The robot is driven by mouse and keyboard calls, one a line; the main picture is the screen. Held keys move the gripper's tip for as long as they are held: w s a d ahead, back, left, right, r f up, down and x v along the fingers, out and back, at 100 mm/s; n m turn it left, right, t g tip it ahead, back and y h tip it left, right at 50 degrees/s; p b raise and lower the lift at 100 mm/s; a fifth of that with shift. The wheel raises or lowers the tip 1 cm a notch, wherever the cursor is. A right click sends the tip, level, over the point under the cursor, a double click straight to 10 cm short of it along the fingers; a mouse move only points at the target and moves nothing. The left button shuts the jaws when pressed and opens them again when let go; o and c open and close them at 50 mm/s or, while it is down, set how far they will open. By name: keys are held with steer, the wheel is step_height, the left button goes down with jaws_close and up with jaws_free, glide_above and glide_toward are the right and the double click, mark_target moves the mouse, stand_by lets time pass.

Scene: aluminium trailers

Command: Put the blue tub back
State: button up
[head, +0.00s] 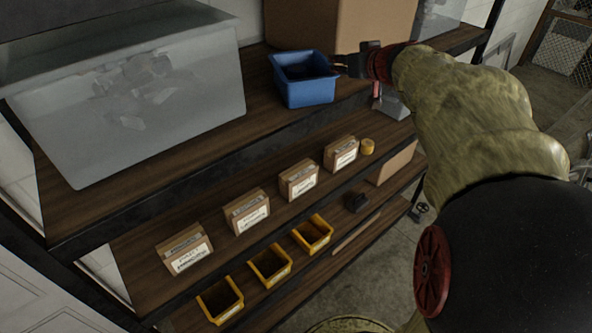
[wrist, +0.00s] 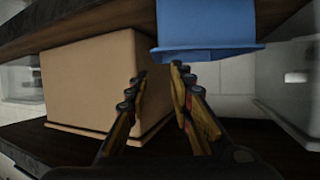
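The blue tub (head: 305,80) stands upright on the upper wooden shelf, close to its front edge, in front of a large cardboard box. It also shows at the top of the wrist view (wrist: 206,25). My gripper (head: 341,64) is at the tub's right side, at about rim height. In the wrist view my gripper's fingers (wrist: 159,72) are apart with nothing between them. The right fingertip there overlaps the tub's rim in the picture; I cannot tell whether it touches. The tub's inside is mostly dark.
A large translucent bin (head: 135,105) stands left on the upper shelf (head: 225,140). The cardboard box (head: 340,28) is behind the tub. Below are several labelled small boxes (head: 247,211), a yellow roll (head: 367,146) and yellow bins (head: 270,265). Bare shelf lies between bin and tub.

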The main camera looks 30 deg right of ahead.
steer(key=s+a+r+m+h, duration=0.1)
steer(key=s+a+r+h, duration=0.3)
steer(key=a, duration=0.5)
steer(key=s+a+f+n+g+y, duration=0.2)
steer(key=s+a+f+g+y, duration=0.1)
steer(key=s+a+f, duration=0.7)
steer(key=s+a+f+n+g+y, duration=0.2)
steer(key=s+a+f+g+y, duration=0.2)
steer(key=s+a+f, duration=0.6)
steer(key=a+f, duration=0.1)
steer(key=a, duration=0.4)
steer(key=shift+s+a+y, duration=0.15)
steer(key=shift+s+y, duration=0.2)
steer(key=shift+y, duration=0.05)
steer(key=shift+f, duration=0.15)
step_height(320, 180, down, 35)
steer(key=b, duration=3.5)
